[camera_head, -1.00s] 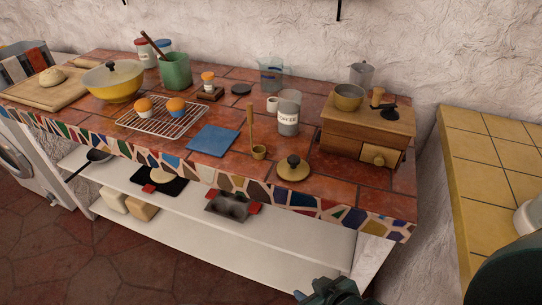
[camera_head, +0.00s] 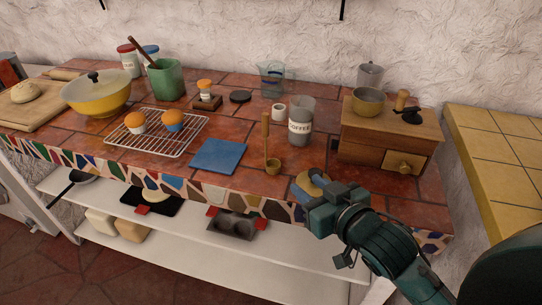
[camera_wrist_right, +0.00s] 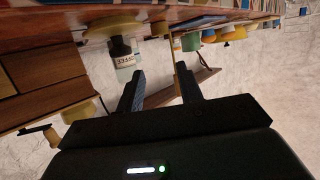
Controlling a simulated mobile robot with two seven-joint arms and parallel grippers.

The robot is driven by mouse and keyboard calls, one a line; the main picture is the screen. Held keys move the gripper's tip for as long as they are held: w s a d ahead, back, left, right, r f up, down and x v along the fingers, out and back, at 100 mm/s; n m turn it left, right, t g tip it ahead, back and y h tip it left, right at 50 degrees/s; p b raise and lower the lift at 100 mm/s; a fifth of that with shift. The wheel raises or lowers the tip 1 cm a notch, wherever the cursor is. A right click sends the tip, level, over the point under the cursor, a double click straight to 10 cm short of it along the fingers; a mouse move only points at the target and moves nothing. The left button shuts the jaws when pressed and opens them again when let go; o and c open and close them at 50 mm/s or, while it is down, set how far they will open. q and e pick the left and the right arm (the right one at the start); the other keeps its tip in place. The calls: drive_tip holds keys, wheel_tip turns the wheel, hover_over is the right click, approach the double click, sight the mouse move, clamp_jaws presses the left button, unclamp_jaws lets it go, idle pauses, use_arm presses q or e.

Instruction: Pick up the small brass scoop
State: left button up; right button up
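The small brass scoop (camera_head: 273,165) stands on the red-tiled counter with its handle pointing up. It is right of the blue square mat (camera_head: 218,156) and left of the yellow lid (camera_head: 303,187). My right gripper (camera_head: 316,195) is at the counter's front edge, right of the scoop, apart from it and partly covering the lid. In the wrist view its two fingers (camera_wrist_right: 160,74) are spread with nothing between them. My left gripper is not in view.
The coffee jar (camera_head: 300,125) stands behind the scoop, also seen in the wrist view (camera_wrist_right: 124,62). A wooden grinder box (camera_head: 375,150) stands to the right. A wire rack (camera_head: 185,140) with two cupcakes lies left. A small white cup (camera_head: 278,112) is behind.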

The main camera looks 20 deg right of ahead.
sight(267, 124)
drive_tip(key=w+a+r+t+y, duration=0.1)
drive_tip(key=w+r, duration=0.1)
drive_tip(key=w, duration=0.1)
drive_tip(key=w+a+r+t+y+p, duration=0.1)
drive_tip(key=w+r, duration=0.1)
drive_tip(key=w, duration=0.1)
drive_tip(key=w+a+r+n+t, duration=0.1)
drive_tip(key=w+r, duration=0.1)
drive_tip(key=w, duration=0.1)
drive_tip(key=shift+a+r+y, duration=0.3)
drive_tip(key=shift+r+y, duration=0.1)
drive_tip(key=shift+d+p+x, duration=0.1)
drive_tip(key=shift+p+x, duration=0.3)
drive_tip(key=shift+x, duration=1.05)
drive_tip(key=shift+d+p+x, duration=0.15)
drive_tip(key=shift+p+x, duration=0.2)
drive_tip(key=shift+x, duration=1.1)
drive_tip(key=shift+f, duration=0.1)
drive_tip(key=shift+c, duration=0.4)
clamp_jaws()
